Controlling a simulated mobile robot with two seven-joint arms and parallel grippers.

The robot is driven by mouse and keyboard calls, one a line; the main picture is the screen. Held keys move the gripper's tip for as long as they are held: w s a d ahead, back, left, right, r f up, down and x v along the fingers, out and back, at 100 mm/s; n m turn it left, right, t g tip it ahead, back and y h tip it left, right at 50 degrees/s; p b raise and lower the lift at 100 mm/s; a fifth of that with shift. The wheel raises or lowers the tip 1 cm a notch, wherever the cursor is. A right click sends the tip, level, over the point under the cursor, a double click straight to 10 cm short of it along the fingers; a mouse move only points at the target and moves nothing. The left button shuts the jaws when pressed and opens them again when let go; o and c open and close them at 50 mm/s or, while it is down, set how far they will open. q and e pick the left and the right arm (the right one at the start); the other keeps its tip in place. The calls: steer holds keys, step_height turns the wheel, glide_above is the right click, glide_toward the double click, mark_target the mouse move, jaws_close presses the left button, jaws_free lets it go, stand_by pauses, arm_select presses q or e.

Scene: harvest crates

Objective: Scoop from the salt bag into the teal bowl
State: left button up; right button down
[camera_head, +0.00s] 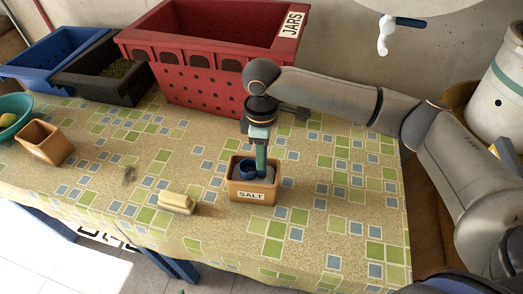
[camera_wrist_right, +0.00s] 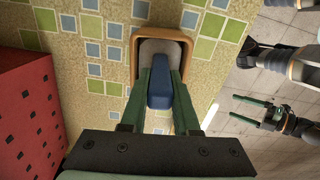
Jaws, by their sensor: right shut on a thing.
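The salt container (camera_head: 253,195), a tan open-topped box labelled SALT, stands on the table with grey-white salt inside. It also shows in the right wrist view (camera_wrist_right: 188,53). My right gripper (camera_head: 261,163) points down over it, shut on a blue scoop (camera_head: 247,170). In the right wrist view, the fingers (camera_wrist_right: 160,88) flank the scoop's blue handle (camera_wrist_right: 158,92); its lower end is hidden. The teal bowl (camera_head: 22,124) is at the far left edge, partly cut off, with something yellow in it. My left gripper (camera_wrist_right: 246,111) shows open and empty in the right wrist view.
A tan open box (camera_head: 46,146) stands beside the bowl. A pale yellow block (camera_head: 177,203) lies left of the salt. A red JARS crate (camera_head: 205,90), a black crate (camera_head: 110,88) and a blue crate (camera_head: 40,62) line the back. The table between block and tan box is mostly clear.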

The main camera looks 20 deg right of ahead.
steer(key=shift+f, duration=0.3)
step_height(320, 180, up, 3)
steer(key=p, duration=0.3)
steer(key=shift+r+p, duration=0.1)
steer(key=shift+p, duration=0.3)
steer(key=shift+r, duration=2.25)
